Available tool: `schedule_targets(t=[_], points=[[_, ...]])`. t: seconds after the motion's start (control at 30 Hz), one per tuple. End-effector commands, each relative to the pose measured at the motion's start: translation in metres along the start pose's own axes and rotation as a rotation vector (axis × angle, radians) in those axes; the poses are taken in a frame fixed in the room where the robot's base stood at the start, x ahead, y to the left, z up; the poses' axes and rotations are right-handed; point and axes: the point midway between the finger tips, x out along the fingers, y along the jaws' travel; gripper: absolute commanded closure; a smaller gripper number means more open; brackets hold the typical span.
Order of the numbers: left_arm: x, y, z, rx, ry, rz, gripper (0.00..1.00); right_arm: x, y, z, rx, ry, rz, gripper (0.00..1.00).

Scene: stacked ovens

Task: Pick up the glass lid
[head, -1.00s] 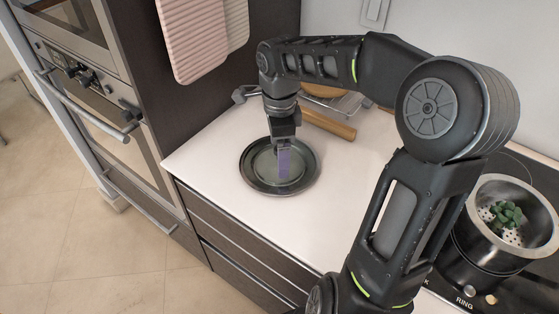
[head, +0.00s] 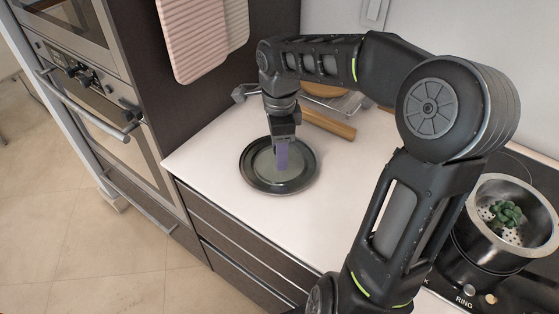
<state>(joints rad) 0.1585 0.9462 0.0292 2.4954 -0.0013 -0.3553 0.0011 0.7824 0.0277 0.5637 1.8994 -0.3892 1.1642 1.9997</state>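The glass lid (head: 258,178) is a round, dark-rimmed, see-through disc on the white counter, near its left front edge. My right gripper (head: 282,168) points straight down over the middle of the lid, with its purplish finger in front of the lid's centre. The lid's knob is hidden behind the finger. I cannot tell whether the fingers touch the lid or are closed on it. The lid looks flat on the counter. My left gripper is not in view.
A wooden rolling pin (head: 328,124) and a wire rack (head: 352,101) lie behind my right gripper. A steel pot (head: 483,220) with green food stands on the hob at right. Stacked ovens (head: 95,110) and hanging towels (head: 193,40) are at left. Counter right of the lid is clear.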

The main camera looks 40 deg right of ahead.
Motion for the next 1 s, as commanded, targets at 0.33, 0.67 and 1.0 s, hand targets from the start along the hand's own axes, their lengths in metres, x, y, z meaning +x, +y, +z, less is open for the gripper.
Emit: schedule_targets(t=[0.33, 0.67, 1.0], points=[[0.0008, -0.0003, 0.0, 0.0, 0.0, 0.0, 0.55, 0.0045, 0.002, -0.0007, 0.001, 0.0, 0.009, 0.88], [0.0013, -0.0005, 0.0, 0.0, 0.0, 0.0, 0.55, 0.0068, 0.0026, -0.0011, 0.001, 0.0, 0.012, 1.0], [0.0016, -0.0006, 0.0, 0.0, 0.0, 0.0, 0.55, 0.0074, 0.0026, -0.0015, 0.002, 0.0, 0.014, 1.0]])
